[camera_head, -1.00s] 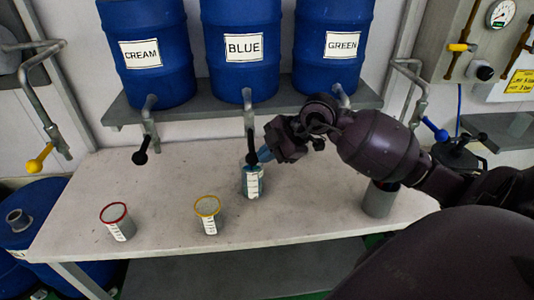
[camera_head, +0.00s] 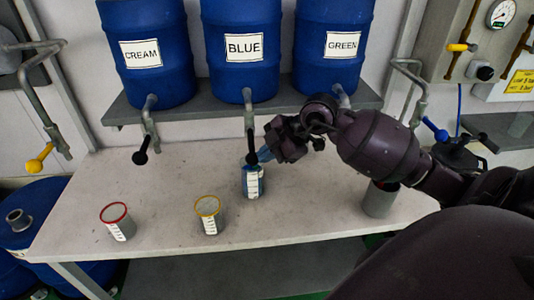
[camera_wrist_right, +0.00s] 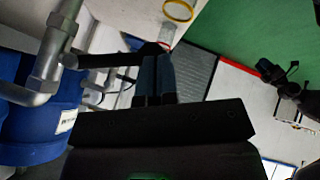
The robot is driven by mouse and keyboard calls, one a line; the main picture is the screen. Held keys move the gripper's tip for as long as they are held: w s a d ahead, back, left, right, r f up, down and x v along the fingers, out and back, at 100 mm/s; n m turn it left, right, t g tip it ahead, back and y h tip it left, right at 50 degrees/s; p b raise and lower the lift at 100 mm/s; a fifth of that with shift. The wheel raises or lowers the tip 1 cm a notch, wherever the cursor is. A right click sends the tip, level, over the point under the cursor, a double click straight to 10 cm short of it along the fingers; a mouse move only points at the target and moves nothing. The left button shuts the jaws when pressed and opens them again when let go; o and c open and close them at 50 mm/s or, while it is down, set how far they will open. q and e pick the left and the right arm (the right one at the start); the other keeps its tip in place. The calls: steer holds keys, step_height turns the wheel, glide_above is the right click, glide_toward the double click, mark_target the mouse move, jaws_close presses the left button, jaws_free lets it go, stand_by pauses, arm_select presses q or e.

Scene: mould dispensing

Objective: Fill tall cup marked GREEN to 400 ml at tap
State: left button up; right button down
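A tall clear cup with a white scale strip (camera_head: 253,183) stands upright on the bench under the tap of the BLUE drum (camera_head: 245,52). Its wall shows blue, and no name on it is readable. The black tap lever (camera_head: 251,146) hangs just above the cup, and its knob hides part of the rim. My right gripper (camera_head: 264,155) is at the lever's right side with its blue fingers close together. In the right wrist view the fingers (camera_wrist_right: 156,76) are shut side by side, with their tips at the black lever's end. My left gripper is out of view.
A yellow-rimmed cup (camera_head: 208,215) and a red-rimmed cup (camera_head: 117,222) stand at the bench front. A grey container (camera_head: 379,200) stands under my right arm. The GREEN drum (camera_head: 335,45) and CREAM drum (camera_head: 147,55) flank the BLUE one. The bench's left back is clear.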

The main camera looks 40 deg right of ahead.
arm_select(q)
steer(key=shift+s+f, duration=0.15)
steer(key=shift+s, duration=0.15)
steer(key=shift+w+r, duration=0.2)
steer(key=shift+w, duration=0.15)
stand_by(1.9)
